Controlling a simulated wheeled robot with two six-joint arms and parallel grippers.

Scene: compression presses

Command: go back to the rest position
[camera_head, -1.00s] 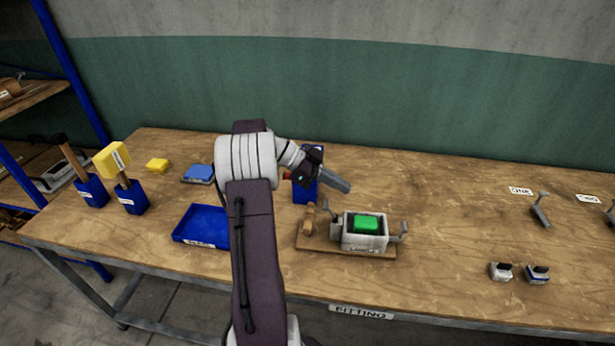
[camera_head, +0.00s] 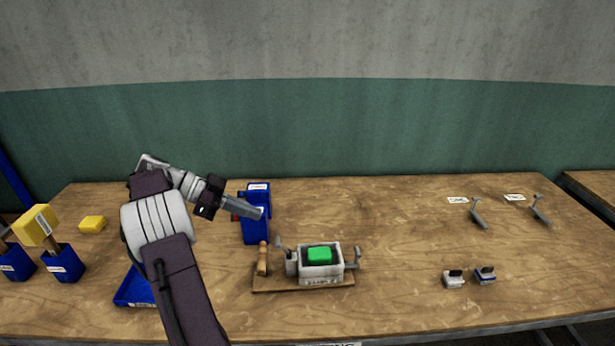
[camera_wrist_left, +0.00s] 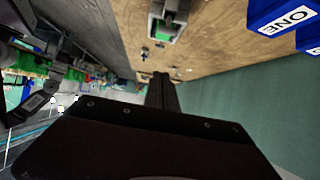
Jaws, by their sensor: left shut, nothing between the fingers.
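My left gripper (camera_head: 243,208) is shut and empty, raised above the workbench (camera_head: 400,225) and pointing right. In the head view its tip overlaps the blue press (camera_head: 257,230); I cannot tell whether they touch. It also shows in the left wrist view (camera_wrist_left: 162,90), where its fingers are together. My left arm comes up from the bottom of the head view and hides part of the blue tray (camera_head: 132,288). My right gripper is in neither view.
A grey box (camera_head: 322,273) with a green block (camera_head: 319,254) stands on a wooden board (camera_head: 300,286), beside a wooden handle (camera_head: 263,260). Yellow-headed tool (camera_head: 36,224) and blue holders stand left. Two small blocks (camera_head: 454,279) sit at right. The bench's right middle is clear.

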